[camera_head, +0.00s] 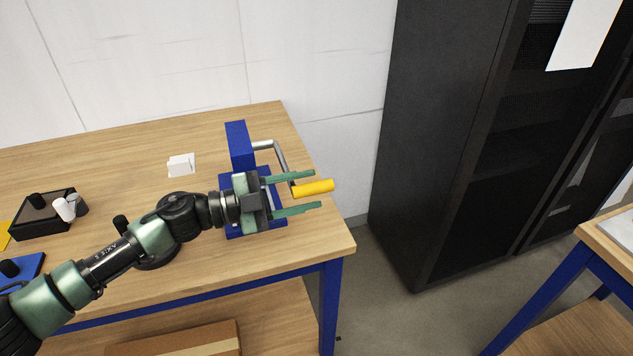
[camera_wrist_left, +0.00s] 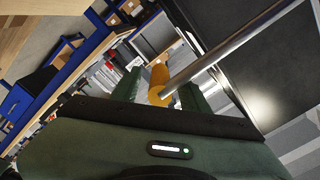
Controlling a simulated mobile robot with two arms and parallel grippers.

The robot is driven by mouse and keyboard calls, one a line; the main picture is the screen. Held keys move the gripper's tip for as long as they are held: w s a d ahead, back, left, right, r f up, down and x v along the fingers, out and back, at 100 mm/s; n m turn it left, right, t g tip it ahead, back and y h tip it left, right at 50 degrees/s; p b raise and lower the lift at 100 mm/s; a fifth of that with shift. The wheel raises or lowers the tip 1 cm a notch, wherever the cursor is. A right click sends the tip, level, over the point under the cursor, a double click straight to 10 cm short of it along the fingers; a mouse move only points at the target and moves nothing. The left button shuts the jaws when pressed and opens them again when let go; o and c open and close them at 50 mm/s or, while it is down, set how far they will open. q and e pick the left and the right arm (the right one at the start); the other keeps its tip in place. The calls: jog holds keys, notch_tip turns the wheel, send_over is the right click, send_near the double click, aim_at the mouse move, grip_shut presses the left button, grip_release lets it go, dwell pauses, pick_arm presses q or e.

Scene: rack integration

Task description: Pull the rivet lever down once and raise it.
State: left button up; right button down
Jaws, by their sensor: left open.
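The rivet lever is a bent grey metal rod with a yellow handle (camera_head: 313,188), fixed to a blue press (camera_head: 240,143) on the wooden table near its right end. In the head view the handle sticks out to the right, past the table's edge. My left gripper (camera_head: 307,192) is open, its two green fingers on either side of the handle's near end. In the left wrist view the yellow handle (camera_wrist_left: 159,84) and its rod show between the green fingers. I cannot tell whether the fingers touch it. My arm hides part of the press base. My right gripper is not in view.
A small white block (camera_head: 181,165) lies on the table left of the press. A dark tray (camera_head: 43,215) with small parts is farther left. A black cabinet (camera_head: 430,130) stands behind to the right, with floor between it and the table. Another table (camera_head: 610,240) is at far right.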

pick_arm(q)
jog(key=shift+x, duration=1.35)
grip_shut()
jog(key=shift+f, duration=0.1)
